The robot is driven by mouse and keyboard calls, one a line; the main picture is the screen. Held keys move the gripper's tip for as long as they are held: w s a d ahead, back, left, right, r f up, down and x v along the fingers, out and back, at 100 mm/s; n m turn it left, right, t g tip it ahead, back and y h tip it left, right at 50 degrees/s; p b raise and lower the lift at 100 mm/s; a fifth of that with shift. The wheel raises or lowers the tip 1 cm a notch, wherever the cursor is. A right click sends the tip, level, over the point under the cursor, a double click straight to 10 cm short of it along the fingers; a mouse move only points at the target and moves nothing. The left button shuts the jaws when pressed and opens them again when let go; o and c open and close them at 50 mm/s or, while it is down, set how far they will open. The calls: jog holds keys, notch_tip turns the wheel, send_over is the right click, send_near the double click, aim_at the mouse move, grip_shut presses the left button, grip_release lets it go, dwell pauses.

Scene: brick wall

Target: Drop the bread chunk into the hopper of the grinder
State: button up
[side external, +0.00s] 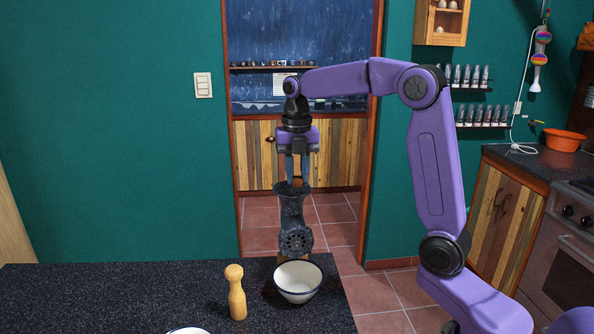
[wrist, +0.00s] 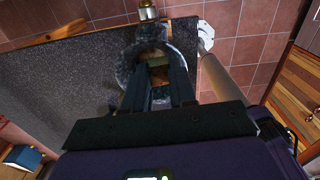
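The dark metal grinder (side external: 292,215) stands upright beyond the far edge of the black counter, its hopper mouth at the top. My gripper (side external: 297,180) points straight down with its fingertips at the hopper's mouth. The hopper's round rim (wrist: 127,66) shows in the wrist view around my gripper (wrist: 160,73). The fingers are apart. A small brown piece, likely the bread chunk (wrist: 158,76), shows between the fingertips, within the outline of the hopper. I cannot tell whether the fingers touch it or it lies loose below them.
A white bowl with a dark rim (side external: 298,284) is on the counter (side external: 120,295) in front of the grinder. A wooden pepper mill (side external: 236,293) stands to its left. Another white dish (side external: 188,331) is cut off at the bottom edge. The counter's left side is clear.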

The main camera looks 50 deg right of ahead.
jog(key=o, duration=0.5)
notch_tip(320, 180, up, 12)
dwell(0.6)
jog(key=s+a+f+m, duration=0.7)
jog(key=s+a+f, duration=0.35)
jog(key=a, duration=0.25)
jog(key=s+f+m, duration=0.4)
jog(key=s+f, duration=0.2)
jog(key=s, duration=0.4)
jog(key=s+f+m, duration=0.4)
jog(key=s+f, duration=0.2)
jog(key=s, duration=0.4)
jog(key=shift+s+d, duration=0.3)
jog(key=shift+d, duration=0.15)
